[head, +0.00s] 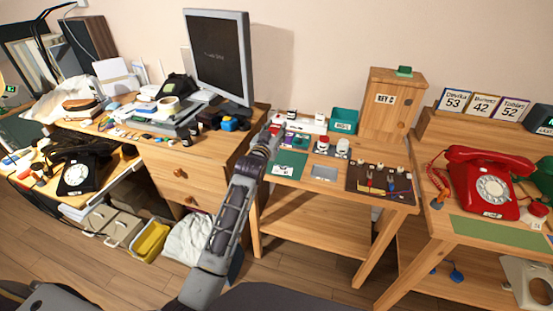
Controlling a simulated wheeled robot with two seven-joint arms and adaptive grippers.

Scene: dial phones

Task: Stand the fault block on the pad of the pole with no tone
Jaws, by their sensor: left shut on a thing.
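My left gripper (271,136) is over the back left of the small wooden table (310,228). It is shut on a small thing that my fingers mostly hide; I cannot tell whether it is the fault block. A dark brown panel (352,178) lies at the table's right, with several pale knobs along its back and red and blue clips on it. I cannot tell which parts are poles or pads. My right gripper is not in view.
A green card (284,168) and a grey plate (324,173) lie on the table's front. A teal box (343,121) and a wooden cabinet (391,103) stand behind. A red dial phone (484,183) sits right. A monitor (219,57) stands on the cluttered desk left.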

